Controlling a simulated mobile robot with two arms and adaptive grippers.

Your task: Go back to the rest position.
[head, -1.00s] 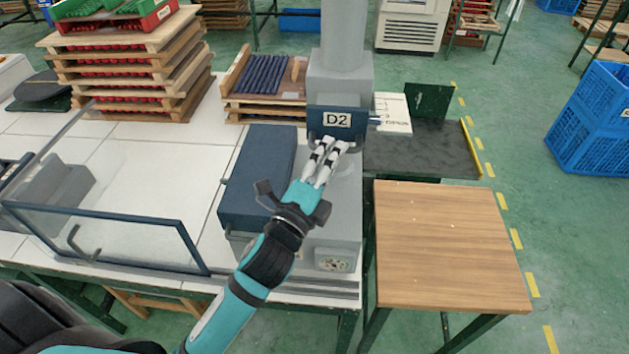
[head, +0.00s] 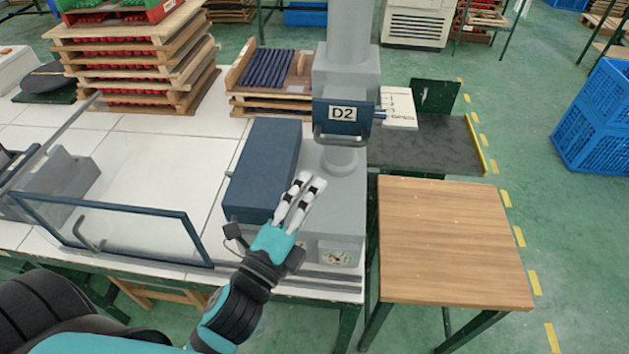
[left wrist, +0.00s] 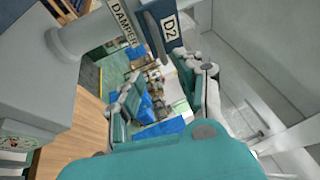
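My left gripper (head: 307,184) reaches in from the bottom left. It is open and empty, with its fingers over the grey base of the press-like machine (head: 335,224), just right of the dark blue block. In the left wrist view the two fingers (left wrist: 160,80) stand apart with nothing between them. The dark blue D2 plate (head: 343,116) with its grey handle is beyond the fingertips, apart from them. It also shows in the left wrist view (left wrist: 165,27). My right gripper is not in view.
The dark blue block (head: 262,170) lies close left of my gripper. A clear panel with a blue frame (head: 112,203) stands at the table's front left. A wooden table (head: 450,240) on the right is bare. Stacked wooden trays (head: 140,60) stand at the back left.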

